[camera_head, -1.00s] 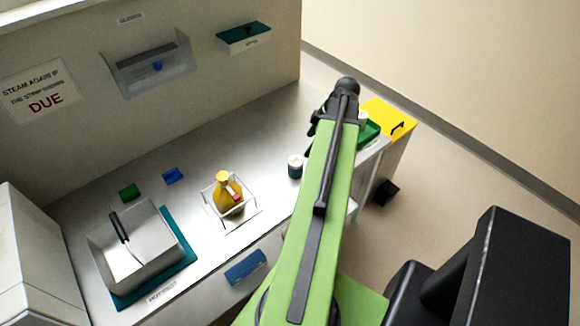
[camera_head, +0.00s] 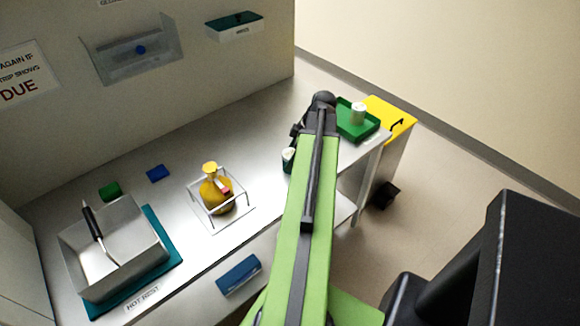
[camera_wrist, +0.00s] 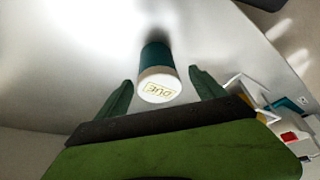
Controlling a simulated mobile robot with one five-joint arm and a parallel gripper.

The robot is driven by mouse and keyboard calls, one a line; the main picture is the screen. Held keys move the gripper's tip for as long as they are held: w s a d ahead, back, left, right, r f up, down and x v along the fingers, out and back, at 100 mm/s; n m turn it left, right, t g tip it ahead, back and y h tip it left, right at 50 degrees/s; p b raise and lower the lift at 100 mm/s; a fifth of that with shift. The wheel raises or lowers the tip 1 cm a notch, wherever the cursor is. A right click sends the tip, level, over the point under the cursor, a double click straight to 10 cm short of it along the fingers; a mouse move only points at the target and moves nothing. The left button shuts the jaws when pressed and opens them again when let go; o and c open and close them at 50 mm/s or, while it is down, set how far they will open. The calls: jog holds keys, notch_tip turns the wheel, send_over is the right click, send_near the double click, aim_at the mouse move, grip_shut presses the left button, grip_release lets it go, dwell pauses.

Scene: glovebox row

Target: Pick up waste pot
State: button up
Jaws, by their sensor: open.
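My gripper is open, with a visible gap on both sides of the pot. In the head view the teal pot (camera_head: 288,160) shows just left of my arm, partly hidden by it. My fingers are mostly hidden there behind the arm's end. I cannot tell which pot is the waste pot.
A yellow flask (camera_head: 216,192) in a white wire stand is left of the teal pot. Further left is a grey bin (camera_head: 140,262) holding a black-handled tool. A yellow bin (camera_head: 388,116) stands past the bench's right end. Bare bench lies behind the teal pot.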

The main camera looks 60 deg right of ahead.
jog(key=b+x, duration=0.4)
jog(key=x, duration=0.1)
jog(key=shift+d+f+b, duration=0.15)
jog(key=shift+f+b, duration=0.05)
jog(key=shift+b, duration=0.1)
jog(key=shift+r, duration=0.2)
jog(key=shift+c, duration=0.5)
jog(key=c, duration=1.5)
